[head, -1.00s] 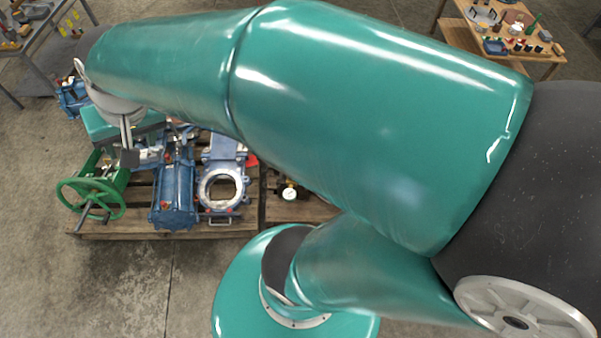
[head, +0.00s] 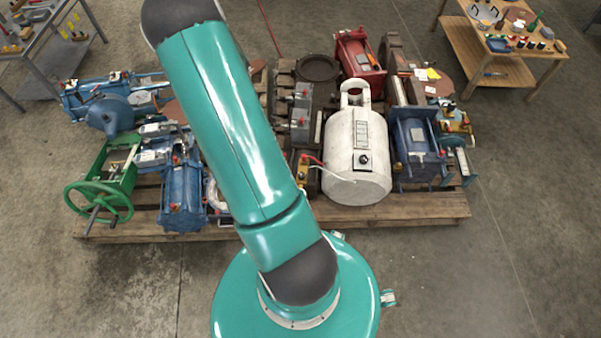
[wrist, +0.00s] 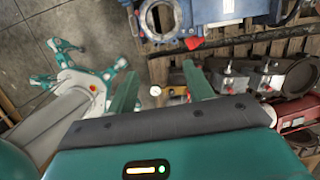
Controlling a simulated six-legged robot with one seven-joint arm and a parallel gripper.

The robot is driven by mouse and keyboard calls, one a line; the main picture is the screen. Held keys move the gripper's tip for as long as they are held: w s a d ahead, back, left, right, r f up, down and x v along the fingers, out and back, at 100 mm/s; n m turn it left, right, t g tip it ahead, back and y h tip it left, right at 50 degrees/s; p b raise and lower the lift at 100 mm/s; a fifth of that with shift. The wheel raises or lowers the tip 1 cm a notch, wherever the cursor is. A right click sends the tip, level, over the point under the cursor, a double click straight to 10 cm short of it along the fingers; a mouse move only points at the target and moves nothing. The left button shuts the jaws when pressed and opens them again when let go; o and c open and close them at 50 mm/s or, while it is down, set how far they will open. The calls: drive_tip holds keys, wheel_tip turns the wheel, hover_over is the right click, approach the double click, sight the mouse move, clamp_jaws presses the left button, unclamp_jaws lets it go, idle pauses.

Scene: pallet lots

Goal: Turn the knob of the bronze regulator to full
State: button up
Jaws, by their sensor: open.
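My gripper (wrist: 160,85) is open and empty in the wrist view, with its two green fingers apart above the pallet. A small brass-coloured fitting (head: 303,167) with a red part stands left of the white tank in the head view, partly beside my arm. It may be the bronze regulator, but I cannot tell for sure. Its knob is not clear. My gripper is hidden behind my arm in the head view.
The wooden pallet (head: 420,208) is crowded. A white tank (head: 357,158), blue pump (head: 182,195) and green handwheel frame (head: 100,200) stand along its front. Grey boxes (head: 300,110) and a red machine (head: 358,55) stand behind. The concrete floor in front is clear.

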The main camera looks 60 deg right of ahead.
drive_tip(key=s+d+f+m+g, duration=0.1)
drive_tip(key=s+d+f+m, duration=0.25)
drive_tip(key=f, duration=0.35)
drive_tip(key=s+d+f+m, duration=0.2)
drive_tip(key=s+d+f, duration=0.2)
drive_tip(key=s+f, duration=0.15)
drive_tip(key=m+g, duration=0.1)
drive_tip(key=m, duration=0.5)
approach(302, 175)
drive_tip(key=shift+h, duration=0.4)
drive_tip(key=f, duration=0.8)
drive_tip(key=shift+w+a+f, duration=0.2)
drive_tip(key=shift+a+f, duration=0.1)
drive_tip(key=c, duration=1)
drive_tip(key=shift+n, duration=0.25)
